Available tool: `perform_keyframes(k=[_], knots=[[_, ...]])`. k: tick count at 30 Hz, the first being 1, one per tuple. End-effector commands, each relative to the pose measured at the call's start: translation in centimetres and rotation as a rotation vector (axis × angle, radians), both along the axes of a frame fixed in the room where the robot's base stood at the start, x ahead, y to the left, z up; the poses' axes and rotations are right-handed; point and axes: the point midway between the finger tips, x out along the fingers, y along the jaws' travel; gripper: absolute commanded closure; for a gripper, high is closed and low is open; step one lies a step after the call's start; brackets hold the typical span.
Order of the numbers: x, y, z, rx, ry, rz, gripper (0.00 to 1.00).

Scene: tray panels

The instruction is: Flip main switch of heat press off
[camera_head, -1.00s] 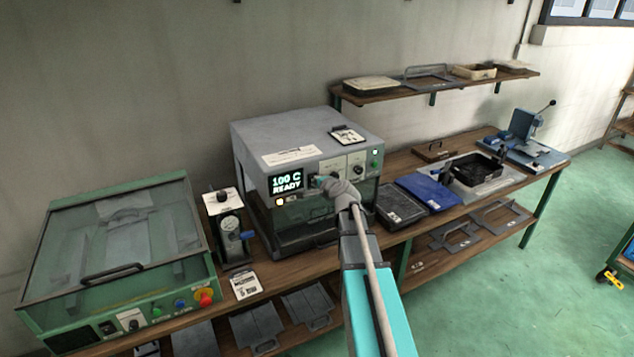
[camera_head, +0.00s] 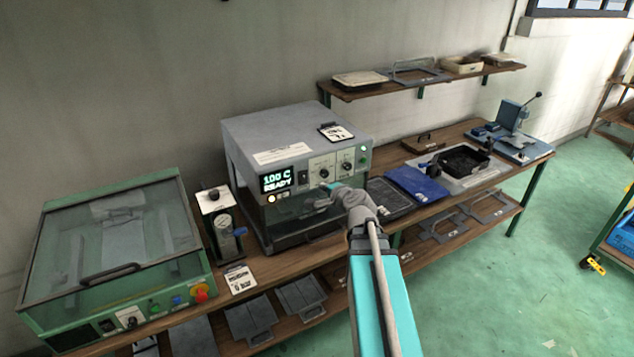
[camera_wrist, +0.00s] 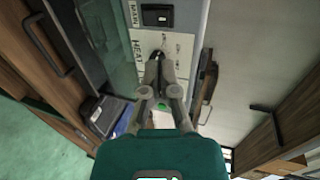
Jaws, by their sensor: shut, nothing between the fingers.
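The heat press (camera_head: 265,135) is a grey box on the bench, its display (camera_head: 277,181) lit with "100 C READY". In the wrist view its front panel shows a black rocker switch (camera_wrist: 157,15) labelled MAIN. Beside it is a black knob (camera_wrist: 156,52) on a plate marked HEAT. I cannot tell which way the rocker is tipped. My gripper (camera_head: 326,188) is shut and empty in front of the panel, just below the knobs in the head view. In the wrist view my fingertips (camera_wrist: 157,62) overlap the knob, clear of the rocker; contact cannot be told.
A small gauge device (camera_head: 222,230) and a green glass-lidded machine (camera_head: 110,250) stand left of the press. A blue pad (camera_head: 418,184) and a black tray (camera_head: 465,161) lie to the right. A wall shelf (camera_head: 430,80) hangs above the bench.

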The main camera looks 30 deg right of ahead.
Motion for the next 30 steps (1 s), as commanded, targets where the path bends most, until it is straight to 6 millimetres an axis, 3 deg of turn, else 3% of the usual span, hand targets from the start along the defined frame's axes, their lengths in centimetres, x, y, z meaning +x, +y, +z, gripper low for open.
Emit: perform_keyframes(k=[6,30], knots=[[-1.3,0.0,0.4,0.001,0.000,0.000,1.00],[-1.9,-0.4,-0.9,0.000,0.002,0.003,1.00]])
